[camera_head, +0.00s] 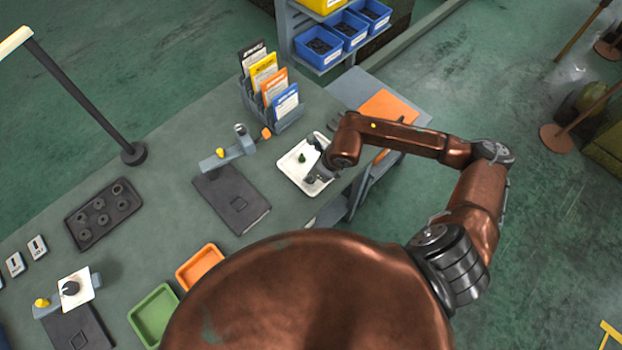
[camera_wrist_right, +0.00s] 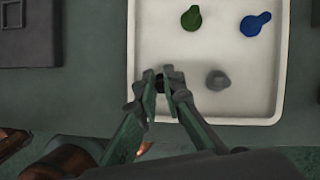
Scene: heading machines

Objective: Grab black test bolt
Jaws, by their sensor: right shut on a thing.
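A white tray (camera_wrist_right: 230,110) holds the test bolts in the right wrist view, and the tray also shows in the head view (camera_head: 288,172) at the table's right end. My right gripper (camera_wrist_right: 163,82) is over the tray's lower left part, shut on a small dark thing, the black test bolt (camera_wrist_right: 159,83). The fingers hide most of it. A green bolt (camera_wrist_right: 191,18), a blue bolt (camera_wrist_right: 254,23) and a grey bolt (camera_wrist_right: 217,80) lie in the tray apart from the fingers. The green one also shows in the head view (camera_head: 302,158). My left gripper is not in view.
A black tray with round holders (camera_head: 103,213), an orange bin (camera_head: 201,267) and a green bin (camera_head: 155,315) are farther left.

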